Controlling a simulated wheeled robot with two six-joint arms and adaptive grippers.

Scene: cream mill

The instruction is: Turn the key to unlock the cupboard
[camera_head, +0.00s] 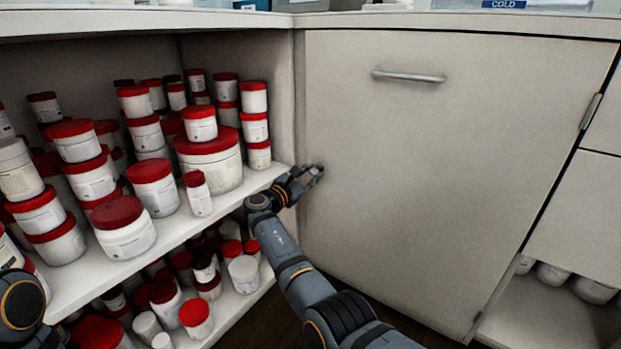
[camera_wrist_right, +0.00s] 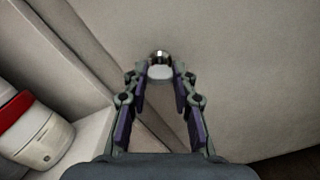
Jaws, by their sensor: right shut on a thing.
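The cupboard door (camera_head: 430,150) is a closed, pale grey-beige panel with a bar handle (camera_head: 408,76) near its top. My right gripper (camera_head: 312,172) is at the door's left edge, about mid-height. In the right wrist view, its two fingers (camera_wrist_right: 160,78) reach towards the door face and are shut on the key (camera_wrist_right: 160,73). The key's pale head shows between the fingertips, in front of a small round metal lock (camera_wrist_right: 159,56). In the head view the gripper hides the key and lock. My left gripper is out of view; only part of my left arm shows at the lower left.
Left of the door is an open shelf unit (camera_head: 232,198) crowded with red-lidded white jars (camera_head: 210,160), close to my right wrist. A hinge (camera_head: 591,111) sits on the door's right edge. A countertop (camera_head: 400,20) runs above. Space in front of the door is clear.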

